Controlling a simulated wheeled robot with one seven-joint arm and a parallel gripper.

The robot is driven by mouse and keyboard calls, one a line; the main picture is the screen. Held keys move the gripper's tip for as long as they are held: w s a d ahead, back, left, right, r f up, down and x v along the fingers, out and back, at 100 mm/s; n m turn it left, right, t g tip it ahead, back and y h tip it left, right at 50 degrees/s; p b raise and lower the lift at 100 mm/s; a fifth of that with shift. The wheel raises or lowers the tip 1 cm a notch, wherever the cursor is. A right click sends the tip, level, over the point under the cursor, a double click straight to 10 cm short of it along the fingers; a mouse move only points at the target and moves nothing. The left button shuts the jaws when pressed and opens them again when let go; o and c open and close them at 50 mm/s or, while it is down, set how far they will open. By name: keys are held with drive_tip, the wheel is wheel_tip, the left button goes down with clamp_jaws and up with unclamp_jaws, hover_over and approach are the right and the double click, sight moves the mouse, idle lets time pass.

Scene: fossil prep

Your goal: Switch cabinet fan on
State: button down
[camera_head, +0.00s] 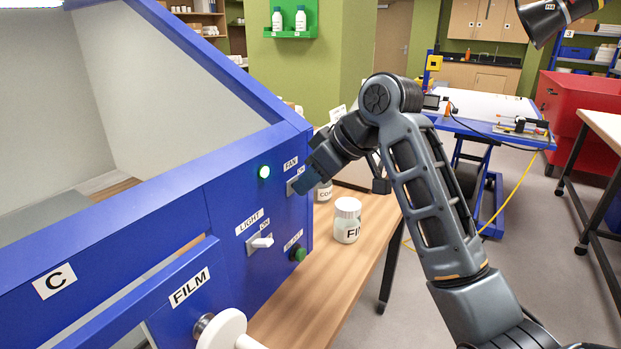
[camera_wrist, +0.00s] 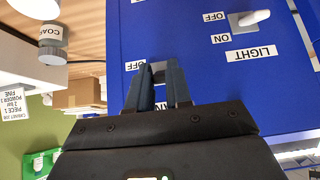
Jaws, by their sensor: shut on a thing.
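The blue cabinet (camera_head: 130,235) fills the left of the head view. Its FAN label (camera_head: 290,163) is above a grey switch plate (camera_head: 294,187) on the front panel. My gripper (camera_head: 304,183) is at this plate. In the wrist view my gripper's two dark fingers (camera_wrist: 160,88) are shut on the fan switch at the plate (camera_wrist: 158,70), beside an OFF label (camera_wrist: 134,66). The lever is mostly hidden between the fingers, so its position cannot be told.
The white LIGHT switch lever (camera_head: 263,242) and a dark green button (camera_head: 299,254) are lower on the panel. A white jar (camera_head: 347,220) and a COAT jar (camera_wrist: 52,42) stand on the wooden table (camera_head: 325,275) close to my gripper. A blue cart (camera_head: 490,130) stands further back.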

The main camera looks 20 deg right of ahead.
drive_tip(key=c, duration=1)
unclamp_jaws()
drive_tip(key=shift+c, duration=0.2)
drive_tip(key=b+v, duration=0.1)
drive_tip(key=v, duration=0.6)
drive_tip(key=shift+d+r, duration=0.15)
drive_tip(key=shift+r, duration=0.15)
drive_tip(key=shift+s, duration=0.15)
